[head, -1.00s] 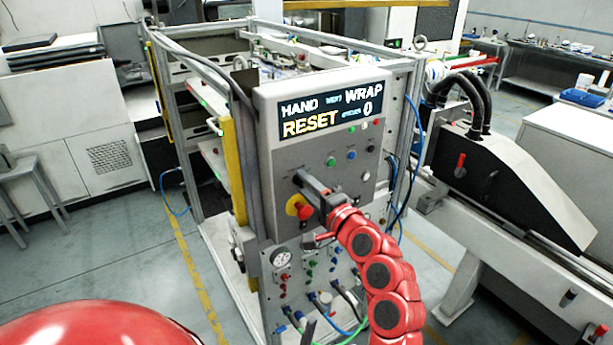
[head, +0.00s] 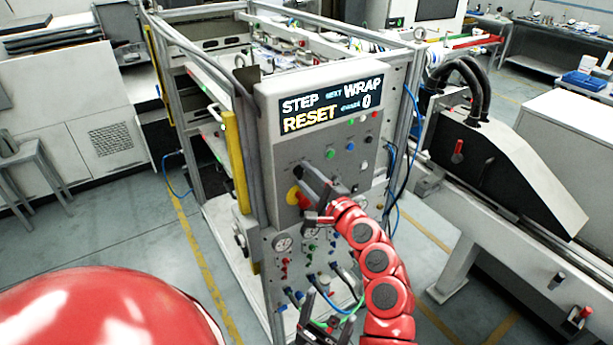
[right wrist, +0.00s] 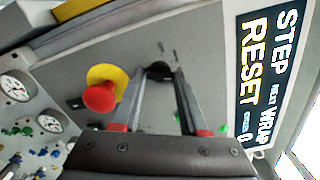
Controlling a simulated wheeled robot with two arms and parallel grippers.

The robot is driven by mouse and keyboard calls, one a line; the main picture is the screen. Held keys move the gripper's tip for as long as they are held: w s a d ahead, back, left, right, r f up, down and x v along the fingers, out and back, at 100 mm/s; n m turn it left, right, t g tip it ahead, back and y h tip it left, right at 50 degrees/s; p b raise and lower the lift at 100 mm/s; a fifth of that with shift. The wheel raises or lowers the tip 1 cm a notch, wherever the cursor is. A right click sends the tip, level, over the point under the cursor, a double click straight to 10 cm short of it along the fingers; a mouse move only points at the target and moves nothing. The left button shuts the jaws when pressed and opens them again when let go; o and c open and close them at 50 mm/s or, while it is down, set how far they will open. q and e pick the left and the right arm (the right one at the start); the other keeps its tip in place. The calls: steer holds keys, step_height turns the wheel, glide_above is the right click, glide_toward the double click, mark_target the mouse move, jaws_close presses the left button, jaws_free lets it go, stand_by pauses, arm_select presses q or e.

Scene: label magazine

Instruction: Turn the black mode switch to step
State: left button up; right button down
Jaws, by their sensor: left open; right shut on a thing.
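The black mode switch (right wrist: 158,69) is a small dark knob on the grey control panel, between the fingertips of my right gripper (right wrist: 163,77) in the right wrist view. The right gripper is shut on it. In the head view this gripper (head: 308,172) reaches the panel (head: 358,190) just above the red emergency button, and its fingers hide the switch. The display (head: 331,106) reads STEP at upper left, with WRAP, RESET and 0. My left gripper (head: 328,315) is open and empty low in the head view, in front of the lower fittings.
A red emergency button (right wrist: 100,97) on a yellow disc sits close beside the right gripper's fingers. Gauges (right wrist: 44,121) and several pneumatic fittings with blue and green hoses lie below. A grey conveyor machine (head: 510,165) stands at the right.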

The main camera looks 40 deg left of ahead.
steer(key=shift+c, duration=2.2)
jaws_free()
steer(key=b+v, duration=0.5)
steer(key=v, duration=1.2)
steer(key=shift+d+b, duration=0.2)
steer(key=shift+b, duration=0.2)
